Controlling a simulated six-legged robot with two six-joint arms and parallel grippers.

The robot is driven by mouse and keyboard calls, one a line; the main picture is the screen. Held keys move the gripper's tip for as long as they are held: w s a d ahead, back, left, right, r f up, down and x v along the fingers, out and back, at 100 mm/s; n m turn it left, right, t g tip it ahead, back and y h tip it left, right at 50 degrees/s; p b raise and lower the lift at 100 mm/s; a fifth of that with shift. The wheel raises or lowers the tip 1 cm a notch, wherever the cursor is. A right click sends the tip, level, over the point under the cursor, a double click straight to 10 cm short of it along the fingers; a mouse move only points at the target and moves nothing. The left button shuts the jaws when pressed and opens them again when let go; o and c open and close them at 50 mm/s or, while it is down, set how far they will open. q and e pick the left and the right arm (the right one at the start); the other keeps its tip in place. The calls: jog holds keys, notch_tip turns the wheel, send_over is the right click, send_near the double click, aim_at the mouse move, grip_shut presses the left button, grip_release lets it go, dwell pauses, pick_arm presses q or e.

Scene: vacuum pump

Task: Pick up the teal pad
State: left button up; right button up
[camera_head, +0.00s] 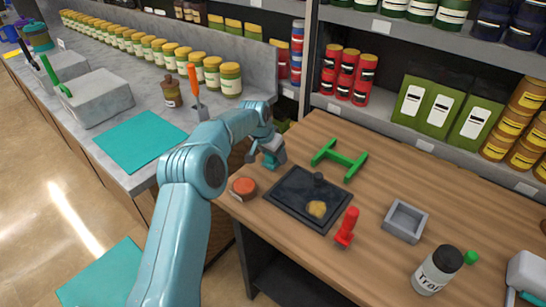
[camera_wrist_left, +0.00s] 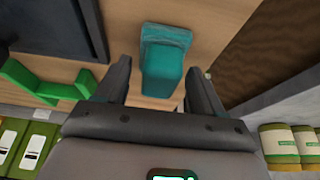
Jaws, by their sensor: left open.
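A small teal pad (camera_wrist_left: 165,58) stands on the wooden table, a block with a wider top end in the left wrist view. My left gripper (camera_wrist_left: 159,72) is open, with one finger on each side of the pad's near end and a gap showing on both sides. In the head view my left gripper (camera_head: 268,152) is at the table's far left corner, and a bit of the teal pad (camera_head: 271,162) shows just below it, mostly hidden. My right gripper is not in view.
A grey square dish (camera_head: 405,222) and a white bottle (camera_head: 437,270) are farther right. Shelves stand behind.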

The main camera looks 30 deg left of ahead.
pick_arm(q)
jog(key=c, duration=0.8)
jog(key=shift+c, duration=0.3)
jog(key=shift+r, duration=0.1)
notch_tip(320, 180, up, 8)
jog(key=shift+w+r, duration=0.15)
jog(key=shift+r, duration=0.1)
notch_tip(320, 180, up, 11)
jog(key=p, duration=0.6)
jog(key=shift+r+p, duration=0.15)
jog(key=shift+p, duration=0.25)
